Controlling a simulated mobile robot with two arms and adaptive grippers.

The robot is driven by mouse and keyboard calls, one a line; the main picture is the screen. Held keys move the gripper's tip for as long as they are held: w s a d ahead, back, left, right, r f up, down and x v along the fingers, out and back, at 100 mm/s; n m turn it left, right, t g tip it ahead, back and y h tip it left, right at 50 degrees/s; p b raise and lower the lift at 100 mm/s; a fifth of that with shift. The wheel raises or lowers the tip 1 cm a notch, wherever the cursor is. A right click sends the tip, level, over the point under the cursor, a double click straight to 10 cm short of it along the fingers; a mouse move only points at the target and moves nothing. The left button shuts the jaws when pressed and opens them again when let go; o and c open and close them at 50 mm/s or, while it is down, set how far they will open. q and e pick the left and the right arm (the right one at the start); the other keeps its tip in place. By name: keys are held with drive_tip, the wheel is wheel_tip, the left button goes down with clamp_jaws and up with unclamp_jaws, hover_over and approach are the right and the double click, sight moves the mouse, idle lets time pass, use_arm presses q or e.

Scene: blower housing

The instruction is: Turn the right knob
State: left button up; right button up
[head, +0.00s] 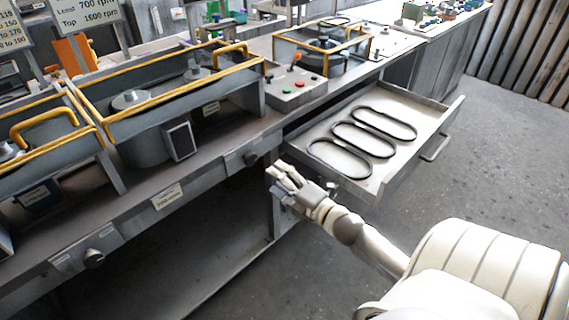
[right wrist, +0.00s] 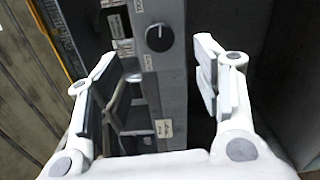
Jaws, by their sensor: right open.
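The right knob (head: 251,159) is a dark round knob on the front edge of the workbench, left of the open drawer. It also shows in the right wrist view as a black knob (right wrist: 159,37) with a light pointer line, on a grey panel. My right gripper (head: 279,174) is in front of the bench edge, a little right of and below the knob. Its fingers (right wrist: 155,72) are spread and empty, with the knob seen beyond and between them, apart from both. A second knob (head: 94,258) is further left on the bench front. My left gripper is not in view.
An open drawer (head: 376,187) with several black belts juts out right of the knob, close to my right gripper. Yellow-framed blower housings (head: 150,110) and a button box (head: 297,90) stand on the bench. The floor (head: 480,170) at right is clear.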

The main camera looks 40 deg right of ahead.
drive_tip(key=shift+s, duration=0.9)
drive_tip(key=shift+d+f, duration=0.1)
